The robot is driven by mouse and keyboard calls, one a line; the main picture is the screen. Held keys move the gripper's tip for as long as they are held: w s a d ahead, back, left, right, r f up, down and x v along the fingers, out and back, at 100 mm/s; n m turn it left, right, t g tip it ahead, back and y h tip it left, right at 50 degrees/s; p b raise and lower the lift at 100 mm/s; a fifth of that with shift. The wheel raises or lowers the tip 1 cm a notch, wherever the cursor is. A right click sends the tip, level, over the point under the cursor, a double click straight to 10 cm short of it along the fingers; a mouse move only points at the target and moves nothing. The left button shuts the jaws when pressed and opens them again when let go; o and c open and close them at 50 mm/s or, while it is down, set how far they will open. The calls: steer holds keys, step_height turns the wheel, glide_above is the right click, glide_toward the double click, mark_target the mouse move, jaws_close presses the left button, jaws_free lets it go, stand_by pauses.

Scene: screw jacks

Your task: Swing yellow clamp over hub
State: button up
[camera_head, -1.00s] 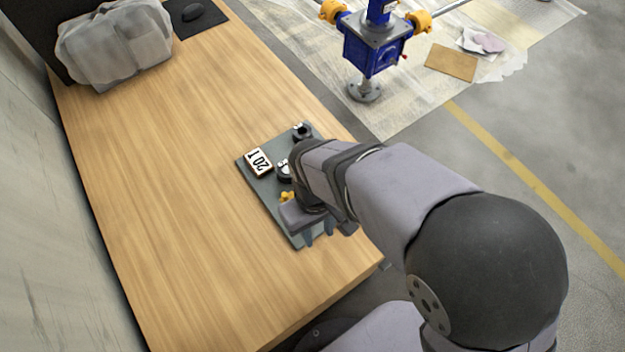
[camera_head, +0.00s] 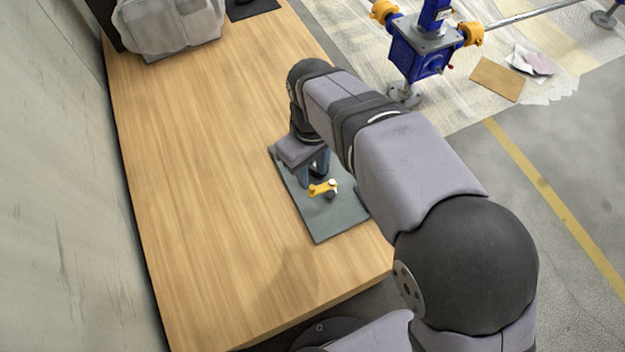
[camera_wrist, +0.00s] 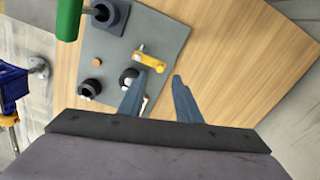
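The yellow clamp (camera_head: 320,188) is a short bar by a small upright post on the grey plate (camera_head: 335,220). It also shows in the wrist view (camera_wrist: 150,61). My gripper (camera_head: 314,172) is just behind the clamp in the head view, fingers pointing down. In the wrist view my gripper (camera_wrist: 159,77) is open, with nothing between its fingers; the clamp lies just beyond the fingertips. A black round part with a white top (camera_wrist: 128,78) is beside the left finger. A black ring-shaped part (camera_wrist: 90,87) is farther left. I cannot tell which part is the hub.
A black cylinder on a square base (camera_wrist: 108,16), a green part (camera_wrist: 69,18) and a tan disc (camera_wrist: 97,60) are toward the wrist view's upper left. The wooden table (camera_head: 210,180) is clear left of the plate. A blue screw jack (camera_head: 420,55) stands beyond it.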

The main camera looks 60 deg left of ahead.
mark_target(312, 187)
steer(key=shift+f+p, duration=0.55)
steer(key=shift+f, duration=2.55)
jaws_close()
